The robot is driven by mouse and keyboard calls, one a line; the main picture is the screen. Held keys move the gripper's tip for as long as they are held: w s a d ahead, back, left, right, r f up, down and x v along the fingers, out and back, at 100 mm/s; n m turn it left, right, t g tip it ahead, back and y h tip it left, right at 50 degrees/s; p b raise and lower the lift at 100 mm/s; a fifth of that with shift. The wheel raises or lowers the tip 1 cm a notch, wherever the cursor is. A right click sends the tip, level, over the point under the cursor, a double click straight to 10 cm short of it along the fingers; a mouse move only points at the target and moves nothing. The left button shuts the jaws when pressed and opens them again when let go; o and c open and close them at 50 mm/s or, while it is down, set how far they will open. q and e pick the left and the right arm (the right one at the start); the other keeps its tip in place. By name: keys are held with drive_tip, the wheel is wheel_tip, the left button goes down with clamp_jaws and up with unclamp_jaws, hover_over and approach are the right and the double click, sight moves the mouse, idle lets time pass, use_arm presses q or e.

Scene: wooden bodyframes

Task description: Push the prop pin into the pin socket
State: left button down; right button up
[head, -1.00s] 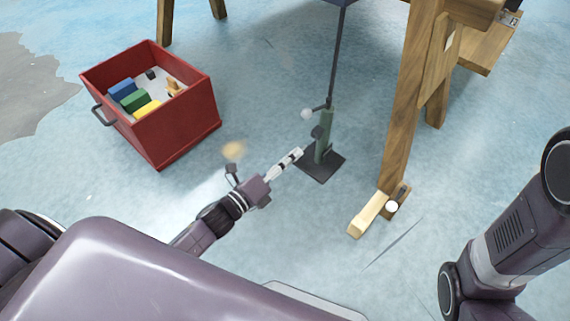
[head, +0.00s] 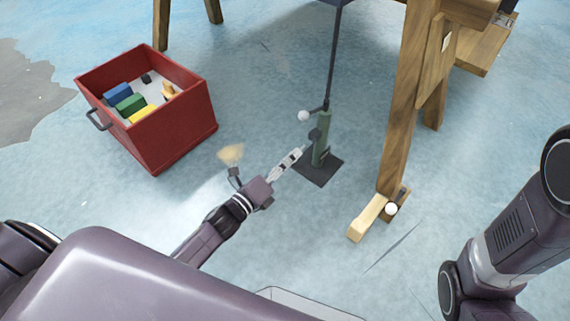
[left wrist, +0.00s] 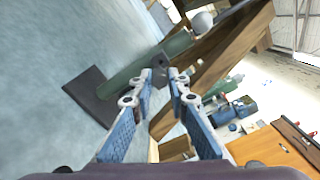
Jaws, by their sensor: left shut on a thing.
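The prop pin (head: 314,135) shows as a dark knob on the side of the green prop post (head: 323,145). The post stands upright on a dark base plate (head: 319,174). My left gripper (head: 302,150) reaches the post from the lower left. In the left wrist view its fingertips (left wrist: 165,76) are shut on the dark pin knob (left wrist: 171,64), against the green post (left wrist: 150,62). The pin socket is hidden behind the knob, and I cannot tell how deep the pin sits. My right gripper is out of view.
A white ball knob (head: 303,116) juts from the post's upper part, close above the pin. A wooden trestle leg (head: 398,135) with a pale foot block (head: 367,219) stands to the right. A red bin (head: 178,130) with coloured blocks stands left.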

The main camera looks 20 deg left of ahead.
sight(304, 146)
use_arm(q)
drive_tip(key=shift+b+x, duration=0.3)
drive_tip(key=shift+x, duration=0.95)
drive_tip(key=shift+p, duration=0.35)
idle(0.7)
drive_tip(key=shift+b+x, duration=0.5)
drive_tip(key=shift+x, duration=1.35)
drive_tip(key=c, duration=1.8)
unclamp_jaws()
drive_tip(key=shift+s, duration=0.15)
